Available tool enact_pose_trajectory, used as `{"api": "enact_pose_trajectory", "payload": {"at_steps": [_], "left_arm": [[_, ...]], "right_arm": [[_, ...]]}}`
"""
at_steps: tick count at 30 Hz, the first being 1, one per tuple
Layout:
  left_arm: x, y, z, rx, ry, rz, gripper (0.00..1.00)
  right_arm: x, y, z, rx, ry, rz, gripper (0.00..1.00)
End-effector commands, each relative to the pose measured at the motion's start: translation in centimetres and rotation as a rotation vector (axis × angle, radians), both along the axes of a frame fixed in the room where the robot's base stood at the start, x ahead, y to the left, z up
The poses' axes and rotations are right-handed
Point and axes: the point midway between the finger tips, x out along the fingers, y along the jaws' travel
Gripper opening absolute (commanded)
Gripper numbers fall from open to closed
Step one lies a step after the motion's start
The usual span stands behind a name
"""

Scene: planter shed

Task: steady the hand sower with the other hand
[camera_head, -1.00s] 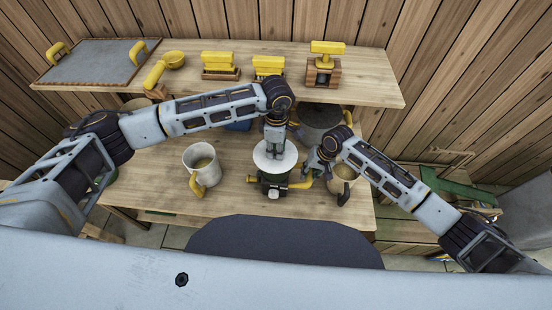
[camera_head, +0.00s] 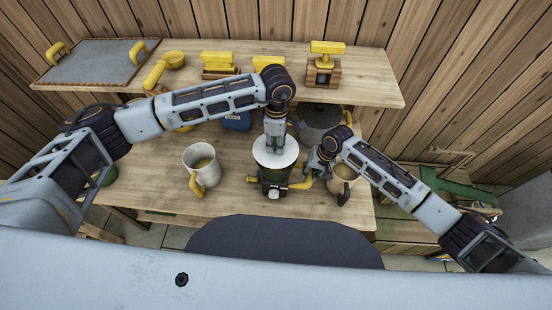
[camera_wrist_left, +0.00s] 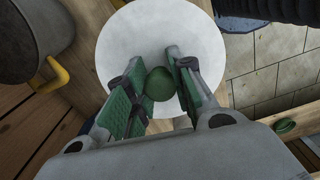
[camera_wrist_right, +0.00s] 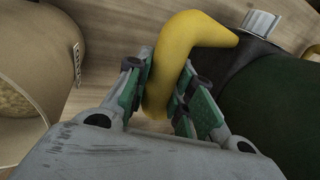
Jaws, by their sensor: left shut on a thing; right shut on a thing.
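The hand sower (camera_head: 272,176) stands near the front of the lower bench, with a dark green body, a white round top (camera_head: 275,151) and a yellow handle (camera_head: 300,184) on its right. My left gripper (camera_head: 275,138) comes down from above and is shut on a round green knob (camera_wrist_left: 159,84) on the white top. My right gripper (camera_head: 310,174) is shut on the yellow handle, which also shows between its fingers in the right wrist view (camera_wrist_right: 162,85). The left wrist view shows the white disc (camera_wrist_left: 125,45) beneath the fingers. Whether the disc touches the body is unclear.
A pale mug (camera_head: 198,156) with a yellow handle stands left of the sower. A dark grey pot (camera_head: 318,116) and a blue item (camera_head: 237,123) are behind. The upper shelf (camera_head: 385,92) holds yellow-handled tools.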

Motion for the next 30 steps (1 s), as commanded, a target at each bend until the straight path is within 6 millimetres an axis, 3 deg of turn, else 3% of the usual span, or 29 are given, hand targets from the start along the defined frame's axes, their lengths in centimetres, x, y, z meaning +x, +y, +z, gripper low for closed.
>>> {"api": "enact_pose_trajectory", "payload": {"at_steps": [14, 30], "left_arm": [[0.0, 0.2, 0.4, 0.000, 0.000, 0.000, 0.00], [-0.1, 2.4, 1.5, 0.001, -0.001, 0.001, 0.00]], "right_arm": [[-0.3, -0.2, -0.3, -0.006, 0.007, 0.000, 0.00], [-0.3, -0.1, -0.3, -0.005, 0.007, 0.001, 0.00]]}}
